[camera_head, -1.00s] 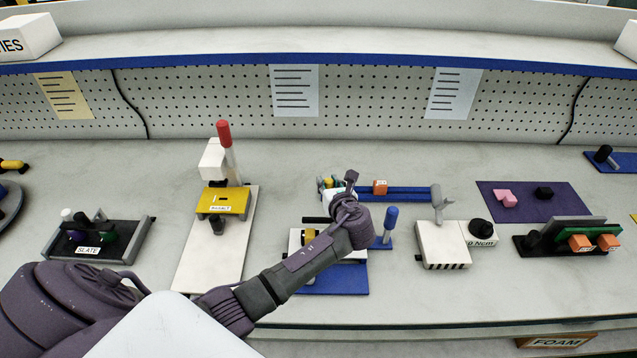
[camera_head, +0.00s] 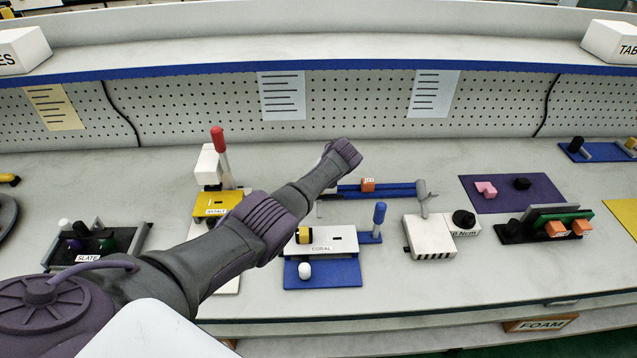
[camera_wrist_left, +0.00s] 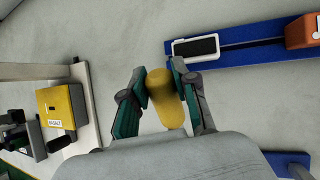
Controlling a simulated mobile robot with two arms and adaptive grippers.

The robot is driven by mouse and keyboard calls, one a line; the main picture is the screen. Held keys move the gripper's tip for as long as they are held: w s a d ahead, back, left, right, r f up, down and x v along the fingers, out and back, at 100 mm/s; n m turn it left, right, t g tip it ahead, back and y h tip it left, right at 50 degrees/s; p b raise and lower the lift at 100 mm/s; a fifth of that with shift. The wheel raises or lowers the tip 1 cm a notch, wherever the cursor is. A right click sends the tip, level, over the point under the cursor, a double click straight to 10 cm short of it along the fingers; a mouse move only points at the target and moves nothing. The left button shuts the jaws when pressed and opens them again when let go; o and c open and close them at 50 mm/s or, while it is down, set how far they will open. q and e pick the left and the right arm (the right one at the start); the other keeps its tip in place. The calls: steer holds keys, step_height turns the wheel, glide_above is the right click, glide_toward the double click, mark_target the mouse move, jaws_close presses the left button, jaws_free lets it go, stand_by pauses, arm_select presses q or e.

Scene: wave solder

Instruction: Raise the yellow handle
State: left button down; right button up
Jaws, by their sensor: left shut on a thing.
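A yellow handle (camera_wrist_left: 165,97), a thick rounded cylinder, shows in the left wrist view. My left gripper (camera_wrist_left: 160,84) is shut on it, with a teal-padded finger on each side. The handle's lower end and what it may be attached to are hidden. In the head view my left arm reaches across the bench, behind the coral fixture (camera_head: 345,243), and its wrist hides the gripper and the handle. My right gripper is in neither view.
The basalt stand with a yellow block (camera_head: 217,206) and a red-topped lever (camera_head: 218,140) is left of my arm. A blue rail with an orange block (camera_head: 368,185) lies right of the wrist. A blue lever (camera_head: 379,214) stands beside the coral fixture. The white torque unit (camera_head: 430,236) is farther right.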

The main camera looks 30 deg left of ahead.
arm_select(q)
steer(key=shift+a+f, duration=0.1)
steer(key=shift+f, duration=0.15)
stand_by(0.3)
steer(key=c, duration=1.3)
jaws_free()
steer(key=o, duration=0.4)
steer(key=shift+w+f, duration=0.15)
steer(key=shift+w, duration=0.1)
steer(key=shift+o, duration=0.2)
steer(key=shift+s+r, duration=0.1)
steer(key=shift+r, duration=0.1)
steer(key=v, duration=1.1)
steer(key=shift+r, duration=0.35)
steer(key=shift+d+f, duration=0.1)
steer(key=shift+d, duration=0.15)
